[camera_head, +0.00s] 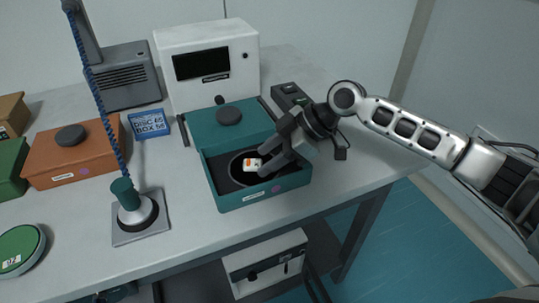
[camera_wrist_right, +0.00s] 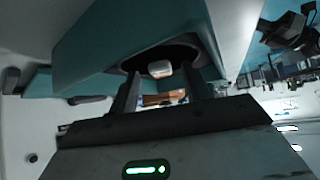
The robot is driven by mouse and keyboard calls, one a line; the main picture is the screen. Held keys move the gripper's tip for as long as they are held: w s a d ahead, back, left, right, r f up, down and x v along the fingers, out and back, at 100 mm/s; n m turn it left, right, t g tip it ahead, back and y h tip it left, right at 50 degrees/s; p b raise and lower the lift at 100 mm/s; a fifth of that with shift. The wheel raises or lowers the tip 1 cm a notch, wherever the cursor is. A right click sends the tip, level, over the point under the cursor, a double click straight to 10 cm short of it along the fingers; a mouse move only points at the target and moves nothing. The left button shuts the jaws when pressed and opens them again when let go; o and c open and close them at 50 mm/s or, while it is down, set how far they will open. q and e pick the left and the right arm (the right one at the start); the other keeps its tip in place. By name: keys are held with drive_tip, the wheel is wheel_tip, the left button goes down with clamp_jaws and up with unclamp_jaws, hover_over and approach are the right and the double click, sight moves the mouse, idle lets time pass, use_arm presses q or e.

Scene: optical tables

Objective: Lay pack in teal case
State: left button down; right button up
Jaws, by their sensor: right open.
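The teal case (camera_head: 263,196) stands near the table's front edge, with its front compartment open and a teal lid part with a dark knob (camera_head: 229,116) behind it. A small white and orange pack (camera_head: 251,164) is in the open compartment, over a dark round recess; it also shows in the right wrist view (camera_wrist_right: 160,69). My right gripper (camera_head: 264,167) reaches into the case from the right. Its fingers are open, close to the pack; in the wrist view the pack shows just beyond the fingertips. I cannot tell whether the pack rests on the bottom. My left gripper is not in view.
A white instrument (camera_head: 208,65) stands behind the case. An orange case (camera_head: 75,155), a blue disc box (camera_head: 149,124) and a stand with a blue cord (camera_head: 140,215) are to the left. Free table shows right of the case.

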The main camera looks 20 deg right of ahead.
drive_tip(key=b+v, duration=0.1)
drive_tip(key=v, duration=1.1)
